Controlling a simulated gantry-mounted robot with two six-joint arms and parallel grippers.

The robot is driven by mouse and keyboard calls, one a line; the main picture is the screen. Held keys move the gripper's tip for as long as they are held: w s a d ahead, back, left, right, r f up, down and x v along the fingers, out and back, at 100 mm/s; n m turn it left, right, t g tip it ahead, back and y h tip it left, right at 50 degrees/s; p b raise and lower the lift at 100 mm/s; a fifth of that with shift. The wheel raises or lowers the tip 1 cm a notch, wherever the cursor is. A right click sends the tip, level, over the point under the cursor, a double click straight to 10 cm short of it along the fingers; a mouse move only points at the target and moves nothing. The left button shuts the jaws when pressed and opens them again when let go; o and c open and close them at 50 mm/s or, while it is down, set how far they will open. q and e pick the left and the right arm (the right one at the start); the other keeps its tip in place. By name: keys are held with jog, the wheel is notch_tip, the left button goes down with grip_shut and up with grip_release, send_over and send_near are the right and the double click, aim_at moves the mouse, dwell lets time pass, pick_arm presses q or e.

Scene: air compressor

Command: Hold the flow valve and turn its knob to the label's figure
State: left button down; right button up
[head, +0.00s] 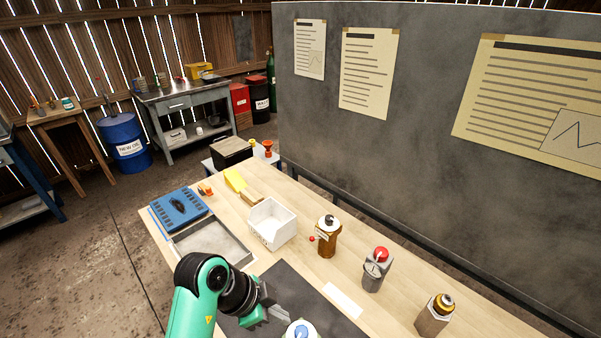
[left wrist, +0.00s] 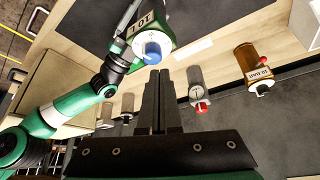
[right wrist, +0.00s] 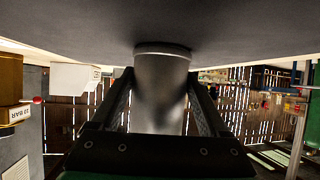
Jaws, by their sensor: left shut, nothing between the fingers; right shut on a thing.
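The flow valve (left wrist: 145,32) is a pale cylinder with a blue knob (left wrist: 152,50) and a label (left wrist: 139,24), seen upside down, whose figure I cannot read surely. In the head view the valve's blue top (head: 300,328) shows at the bottom edge. My right gripper (left wrist: 124,58) is shut around the valve's body; in the right wrist view the body (right wrist: 161,95) stands between its fingers on the dark mat (right wrist: 240,40). My left gripper (head: 276,308) is shut and empty, beside the valve. In the left wrist view its fingertips (left wrist: 159,72) point towards the knob, apparently apart from it.
An amber cylinder (head: 328,240), a grey fitting with a red knob (head: 374,272) and a hexagonal-looking fitting (head: 433,316) stand along the table's far side. A white bin (head: 270,222), a grey tray (head: 205,240) and a blue case (head: 178,210) lie to the left.

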aim_at(301, 334)
pick_arm(q)
jog(key=shift+s, duration=0.1)
notch_tip(301, 334, down, 6)
jog(key=s, duration=0.2)
jog(key=shift+s+d, duration=0.2)
jog(key=shift+d, duration=0.2)
jog(key=shift+w+d, duration=0.25)
dwell(1.0)
jog(key=shift+w+a, duration=0.1)
jog(key=shift+w, duration=0.1)
jog(key=shift+w+a, duration=0.15)
jog(key=shift+w, duration=0.45)
jog(key=shift+w, duration=0.25)
jog(key=shift+a, duration=0.1)
